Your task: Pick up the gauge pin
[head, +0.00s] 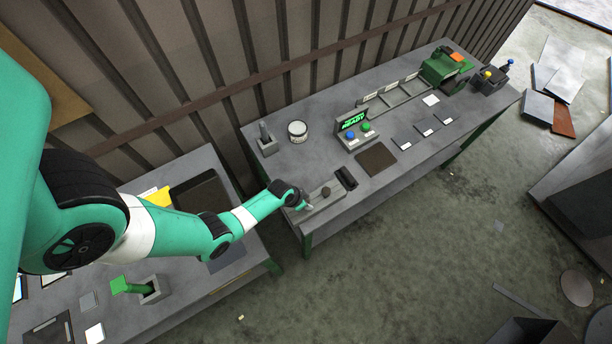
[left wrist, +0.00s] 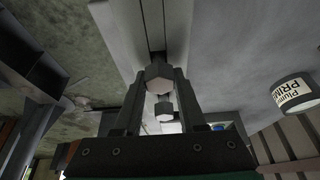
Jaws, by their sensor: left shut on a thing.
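My left gripper (head: 304,205) is at the left end of a long grey fixture (head: 322,199) on the far bench. In the left wrist view its two fingers (left wrist: 160,108) are shut on a small grey piece with a hexagonal end, which I take to be the gauge pin (left wrist: 160,77). A second, smaller hexagonal end (left wrist: 165,110) shows below it between the fingers. The grooved fixture (left wrist: 118,30) lies just beyond the pin. I cannot tell whether the pin touches it. My right gripper is not in view.
A dark knob (head: 326,191) and a black block (head: 346,178) are on or beside the fixture. A primer can (head: 298,132), a grey holder (head: 267,146), a READY panel (head: 354,133) and a dark mat (head: 376,158) stand nearby. A green machine (head: 441,70) is farther right.

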